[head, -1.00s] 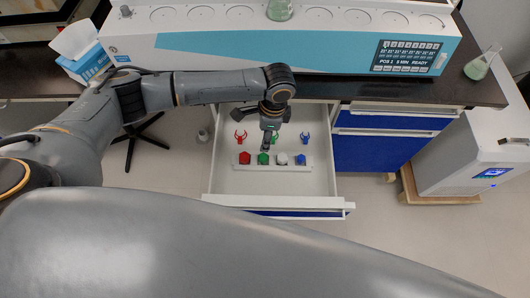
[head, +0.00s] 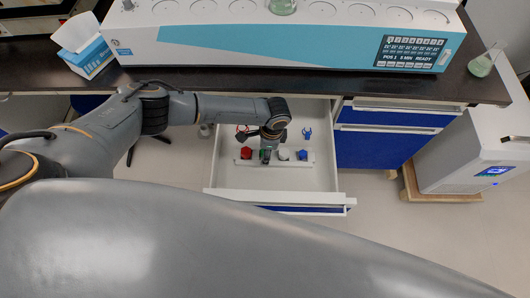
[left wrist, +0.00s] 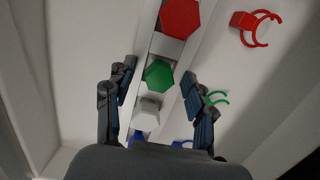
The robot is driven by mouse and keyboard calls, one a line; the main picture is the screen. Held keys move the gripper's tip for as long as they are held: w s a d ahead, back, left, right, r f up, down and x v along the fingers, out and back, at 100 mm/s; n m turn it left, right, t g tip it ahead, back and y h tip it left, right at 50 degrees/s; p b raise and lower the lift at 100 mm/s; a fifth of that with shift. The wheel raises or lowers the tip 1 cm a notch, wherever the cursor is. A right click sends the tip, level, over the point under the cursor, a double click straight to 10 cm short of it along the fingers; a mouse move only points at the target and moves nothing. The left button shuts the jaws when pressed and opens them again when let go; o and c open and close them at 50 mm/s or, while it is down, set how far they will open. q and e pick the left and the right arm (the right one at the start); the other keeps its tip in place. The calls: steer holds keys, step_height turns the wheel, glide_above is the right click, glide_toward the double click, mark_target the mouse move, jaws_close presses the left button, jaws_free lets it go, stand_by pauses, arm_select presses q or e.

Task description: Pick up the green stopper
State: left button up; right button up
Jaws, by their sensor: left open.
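The green stopper (left wrist: 159,74) has a hexagonal top and sits in a white rack (left wrist: 166,46) inside the open drawer. In the left wrist view it lies between the two open fingers of my left gripper (left wrist: 158,92), with a gap on each side. In the head view my left gripper (head: 266,152) points down into the drawer over the rack and hides most of the green stopper. My right gripper does not show in either view.
A red stopper (head: 246,154), a white stopper (head: 284,155) and a blue stopper (head: 302,155) share the rack. Red (left wrist: 258,26), green (left wrist: 214,97) and blue (head: 307,133) clips lie behind it. The drawer's front wall (head: 275,196) and the bench edge surround the space.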

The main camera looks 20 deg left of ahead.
arm_select(q)
steer(key=c, duration=0.8)
